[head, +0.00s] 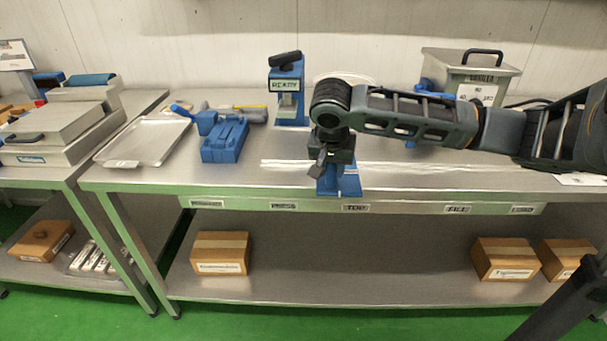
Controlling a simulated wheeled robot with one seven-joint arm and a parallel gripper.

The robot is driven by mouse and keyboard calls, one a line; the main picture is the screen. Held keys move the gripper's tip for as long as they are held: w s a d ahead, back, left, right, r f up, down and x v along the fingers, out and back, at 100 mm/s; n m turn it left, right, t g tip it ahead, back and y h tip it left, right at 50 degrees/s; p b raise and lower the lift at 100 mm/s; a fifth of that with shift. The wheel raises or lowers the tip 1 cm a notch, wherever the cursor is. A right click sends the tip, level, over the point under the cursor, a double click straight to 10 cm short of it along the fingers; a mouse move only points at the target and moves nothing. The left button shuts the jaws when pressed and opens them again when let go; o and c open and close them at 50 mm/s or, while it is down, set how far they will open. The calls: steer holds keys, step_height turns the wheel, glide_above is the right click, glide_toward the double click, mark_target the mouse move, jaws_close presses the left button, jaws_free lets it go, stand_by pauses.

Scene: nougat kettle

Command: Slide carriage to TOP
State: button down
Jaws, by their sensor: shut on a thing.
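The blue carriage (350,184) sits near the front edge of the bench, partly hidden by my gripper. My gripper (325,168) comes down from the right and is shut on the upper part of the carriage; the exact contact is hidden. A label strip (400,208) runs along the bench's front edge with several small plates. The plate reading TOP (355,208) is just below the carriage, slightly to the right of its middle.
A blue stand with a READY sign (285,86) is behind. A steel kettle box (468,75) stands at back right. A blue block (225,142) and a tray (145,141) lie left. A pale strip (430,168) crosses the bench. Boxes (220,253) sit on the lower shelf.

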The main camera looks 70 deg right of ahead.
mark_target(353, 187)
steer(key=shift+s+d, duration=0.3)
steer(key=shift+s, duration=0.55)
steer(key=shift+s+d, duration=0.35)
steer(key=shift+s, duration=0.55)
steer(key=shift+s+d, duration=0.3)
steer(key=shift+s, duration=0.55)
steer(key=c, duration=0.9)
jaws_free()
steer(key=shift+b+v, duration=0.45)
steer(key=shift+v, duration=3.45)
